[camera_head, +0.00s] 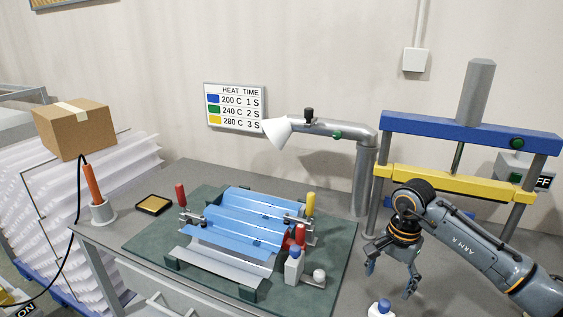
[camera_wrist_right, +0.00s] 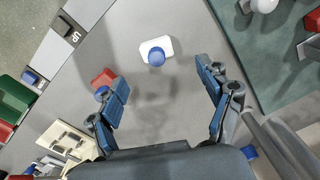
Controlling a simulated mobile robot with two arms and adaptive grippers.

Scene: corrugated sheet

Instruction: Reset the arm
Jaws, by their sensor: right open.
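My right arm (camera_head: 470,245) comes in from the right edge, bent, its gripper (camera_head: 390,280) hanging over the grey table in front of the press. In the right wrist view the gripper (camera_wrist_right: 163,82) has its blue-tipped fingers spread wide with nothing between them. A white block with a blue knob (camera_wrist_right: 156,51) lies on the table beyond the fingertips; its blue top also shows at the bottom of the head view (camera_head: 381,306). My left gripper is in neither view.
A press with a blue beam (camera_head: 460,132) and yellow bar (camera_head: 450,182) stands behind my right arm. A blue corrugated sheet (camera_head: 250,215) sits in a fixture on a green mat (camera_head: 335,245). A grey pipe with a white nozzle (camera_head: 278,131) overhangs the mat. A soldering-iron-like tool (camera_head: 93,185) stands left.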

